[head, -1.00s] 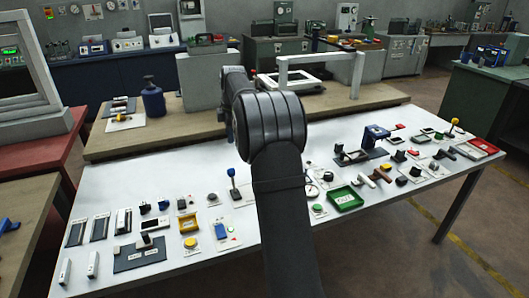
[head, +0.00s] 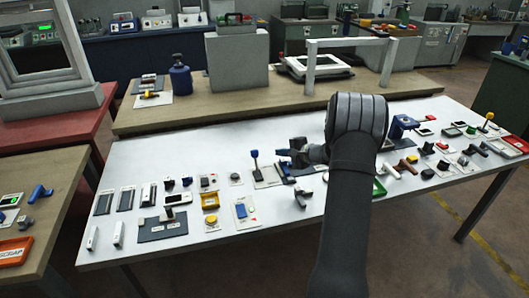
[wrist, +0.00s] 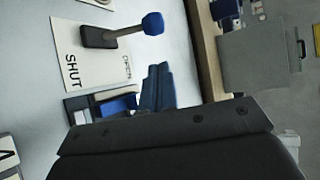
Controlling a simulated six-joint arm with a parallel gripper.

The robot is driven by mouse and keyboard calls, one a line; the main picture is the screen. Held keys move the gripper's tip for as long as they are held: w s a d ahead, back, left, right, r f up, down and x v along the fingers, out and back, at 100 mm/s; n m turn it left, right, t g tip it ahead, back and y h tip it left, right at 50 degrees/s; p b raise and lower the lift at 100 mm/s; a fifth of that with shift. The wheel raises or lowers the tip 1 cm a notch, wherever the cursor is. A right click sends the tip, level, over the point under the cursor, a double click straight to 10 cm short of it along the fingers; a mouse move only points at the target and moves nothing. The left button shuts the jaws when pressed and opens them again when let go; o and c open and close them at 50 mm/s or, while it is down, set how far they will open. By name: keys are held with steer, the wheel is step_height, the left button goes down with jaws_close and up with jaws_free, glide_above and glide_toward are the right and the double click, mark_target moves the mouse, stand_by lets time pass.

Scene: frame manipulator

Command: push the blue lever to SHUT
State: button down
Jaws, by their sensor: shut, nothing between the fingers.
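The blue lever (head: 254,154) has a blue ball knob on a dark stem and stands on a white plate (head: 268,184) near the middle of the white table. In the wrist view the lever (wrist: 152,23) rises from a dark base, its knob on the OPEN side of the picture. The plate (wrist: 82,72) reads SHUT at its left and OPEN at its right. My gripper (head: 284,153) is just right of the lever, apart from it. Its fingers (wrist: 158,72) are shut and empty, below the knob in the wrist picture. Its height over the table is hard to judge.
A dark fixture with a blue part (wrist: 118,104) lies beside the lever plate, partly behind my gripper. A round button (head: 235,179) and a yellow tray (head: 210,202) are to the left. Many small devices crowd the table right of my arm.

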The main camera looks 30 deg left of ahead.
mark_target(257, 153)
steer(key=x, duration=1)
steer(key=shift+s+d+r+n+y, duration=0.3)
steer(key=shift+d+y, duration=0.1)
steer(key=shift+y, duration=0.1)
stand_by(0.3)
steer(key=shift+s+d+r+t+y, duration=0.15)
steer(key=shift+s+d+t+y, duration=0.25)
steer(key=shift+y, duration=0.2)
steer(key=shift+s+d+r+n, duration=0.3)
steer(key=shift+s+d, duration=0.05)
steer(key=shift+d, duration=0.05)
steer(key=shift+s+d+r, duration=0.1)
steer(key=shift+s+d, duration=0.65)
steer(key=shift+s, duration=0.1)
steer(key=shift+s+d, duration=0.7)
steer(key=shift+d, duration=0.05)
steer(key=shift+s+d+f, duration=0.55)
steer(key=shift+s+d, duration=0.1)
steer(key=shift+s, duration=0.05)
steer(key=shift+s+d+f, duration=0.25)
steer(key=shift+f, duration=0.05)
